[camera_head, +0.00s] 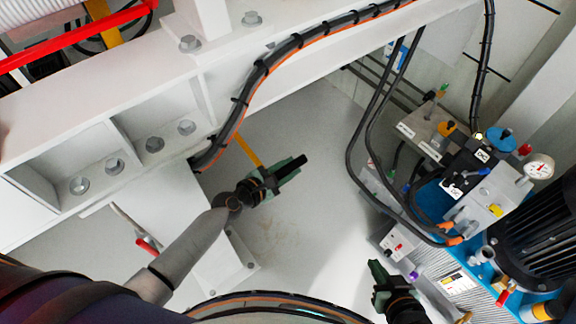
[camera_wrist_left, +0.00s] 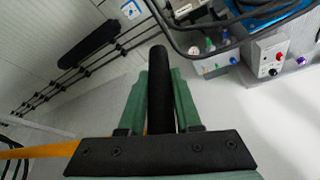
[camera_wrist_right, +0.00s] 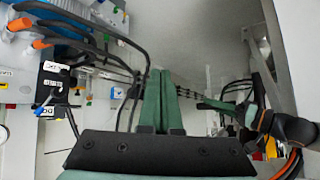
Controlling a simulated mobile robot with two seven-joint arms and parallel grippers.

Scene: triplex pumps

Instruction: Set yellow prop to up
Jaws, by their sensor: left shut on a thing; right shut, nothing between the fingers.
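The yellow prop (camera_head: 248,151) shows in the head view as a thin yellow bar that runs down to my left gripper (camera_head: 290,168). In the left wrist view, the yellow bar (camera_wrist_left: 40,151) comes in from the left edge and passes behind the gripper's base. My left gripper is shut on a black handle (camera_wrist_left: 158,88), which sticks out past the green fingers. The handle appears to be the prop's grip, but their join is hidden. My right gripper (camera_head: 376,270) is shut and empty, low in the head view, apart from the prop. Its closed fingers show in the right wrist view (camera_wrist_right: 160,100).
A white steel beam (camera_head: 130,95) with bolts crosses the upper left. Black hoses (camera_head: 355,150) hang near the pump block (camera_head: 470,180) at right, with a gauge (camera_head: 539,167) and a control box (camera_head: 398,243). The grey floor (camera_head: 300,225) between is clear.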

